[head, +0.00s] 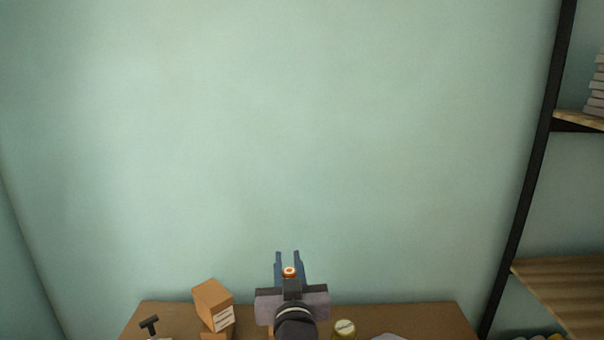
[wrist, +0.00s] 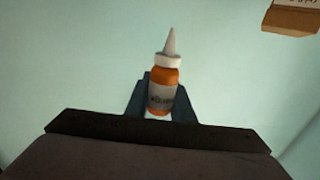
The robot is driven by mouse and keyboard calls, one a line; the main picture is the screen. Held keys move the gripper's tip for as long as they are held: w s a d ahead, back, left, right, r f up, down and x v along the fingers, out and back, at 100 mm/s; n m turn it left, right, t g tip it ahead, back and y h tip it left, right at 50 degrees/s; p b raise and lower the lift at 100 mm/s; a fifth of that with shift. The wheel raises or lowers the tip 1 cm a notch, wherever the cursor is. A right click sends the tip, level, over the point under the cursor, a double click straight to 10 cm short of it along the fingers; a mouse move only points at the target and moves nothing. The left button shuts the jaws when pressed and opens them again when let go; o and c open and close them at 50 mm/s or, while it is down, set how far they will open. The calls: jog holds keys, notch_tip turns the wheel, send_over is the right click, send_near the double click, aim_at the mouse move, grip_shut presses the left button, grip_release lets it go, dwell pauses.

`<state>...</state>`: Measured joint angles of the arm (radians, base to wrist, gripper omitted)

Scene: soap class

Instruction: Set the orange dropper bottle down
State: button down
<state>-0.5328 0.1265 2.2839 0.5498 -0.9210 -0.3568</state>
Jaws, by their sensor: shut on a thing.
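The orange dropper bottle (wrist: 164,88) has a white cap, a long pale tip and a grey label. In the wrist view it stands between the blue fingers of my gripper (wrist: 160,103), which is shut on it. In the head view only a small orange and white part of the bottle (head: 289,272) shows between the fingers of my gripper (head: 288,256). My gripper hides the rest of it there. The gripper is near the far side of the brown table (head: 420,316); its height above the top cannot be told.
A cardboard box (head: 211,299) with a white label stands left of my gripper. A dark T-shaped thing (head: 149,325) is farther left. A round yellowish lid (head: 344,328) and a pale thing (head: 388,337) lie to the right. A dark-framed shelf (head: 540,125) stands at right.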

jog(key=d+f+n+y+p, duration=0.1)
jog(key=d+f, duration=0.3)
jog(key=d, duration=0.4)
jog(key=d+f+y, duration=0.1)
jog(key=d+f, duration=0.3)
jog(key=d, duration=0.4)
jog(key=s+d+f+n+y+p, duration=0.1)
jog(key=s+d+f, duration=0.6)
jog(key=s+d, duration=0.2)
jog(key=s+d+r+m+h+p, duration=0.1)
jog(key=d+r+p, duration=0.3)
jog(key=r+p, duration=0.3)
notch_tip(320, 180, down, 7)
jog(key=shift+f, duration=0.2)
jog(key=shift+f+p, duration=0.3)
jog(key=shift+f, duration=1.65)
jog(key=shift+f, duration=0.1)
